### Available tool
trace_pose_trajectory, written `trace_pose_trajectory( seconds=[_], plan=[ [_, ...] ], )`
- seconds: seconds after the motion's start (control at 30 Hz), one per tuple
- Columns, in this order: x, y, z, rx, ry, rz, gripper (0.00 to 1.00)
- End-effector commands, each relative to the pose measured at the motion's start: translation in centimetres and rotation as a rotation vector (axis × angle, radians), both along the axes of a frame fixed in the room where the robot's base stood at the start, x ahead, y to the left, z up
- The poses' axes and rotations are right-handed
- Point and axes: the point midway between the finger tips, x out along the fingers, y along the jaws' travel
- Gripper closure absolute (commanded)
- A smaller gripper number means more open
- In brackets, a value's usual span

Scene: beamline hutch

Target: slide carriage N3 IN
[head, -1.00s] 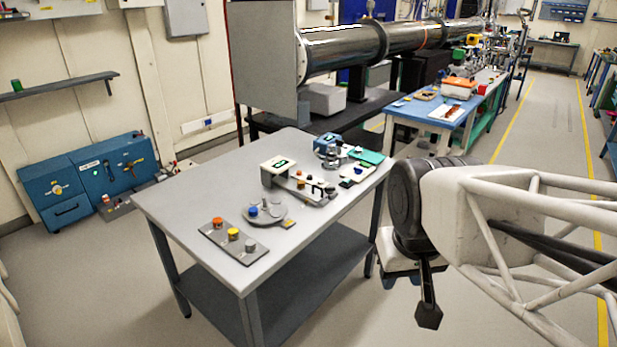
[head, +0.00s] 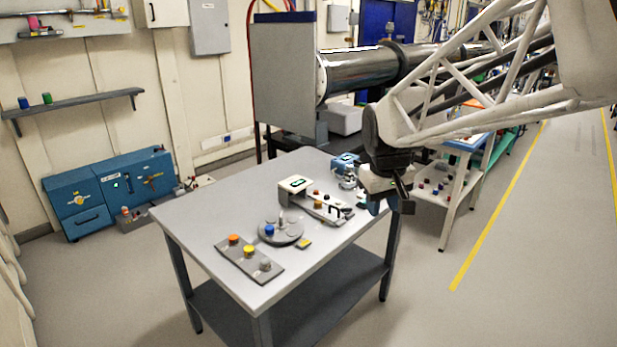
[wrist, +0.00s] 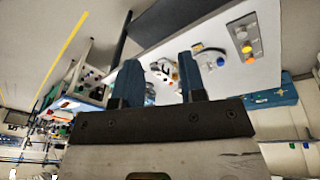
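A grey table (head: 190,212) holds a low rail device (head: 328,211) with small knobs, a dark upright handle and a white box (head: 297,184) at its left end. No label reading N3 is legible, so I cannot tell which part is carriage N3. My gripper (head: 378,204) hangs at the table's right edge, to the right of the rail device and apart from it. In the wrist view my gripper (wrist: 161,77) shows two blue fingers spread apart with nothing between them. The device shows small and tilted beyond the fingers, partly hidden.
A round grey disc (head: 288,238) with a blue knob and a plate (head: 238,262) with orange, yellow and grey knobs lie at the table's front. A blue device (head: 345,162) stands behind the white box, near my arm. The table's left part is bare.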

Motion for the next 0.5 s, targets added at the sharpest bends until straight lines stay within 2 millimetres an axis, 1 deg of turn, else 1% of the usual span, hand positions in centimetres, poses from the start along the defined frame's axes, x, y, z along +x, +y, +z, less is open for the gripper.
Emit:
trace_pose_trajectory(
  seconds=[0.03,0.27,0.5],
  plan=[
    [1.3,0.1,-0.2,-0.004,0.004,0.011,0.62],
    [6.9,0.4,-0.9,-0.028,0.017,0.075,0.62],
    [12.7,0.9,-2.3,-0.049,0.029,0.139,0.62]
  ],
)
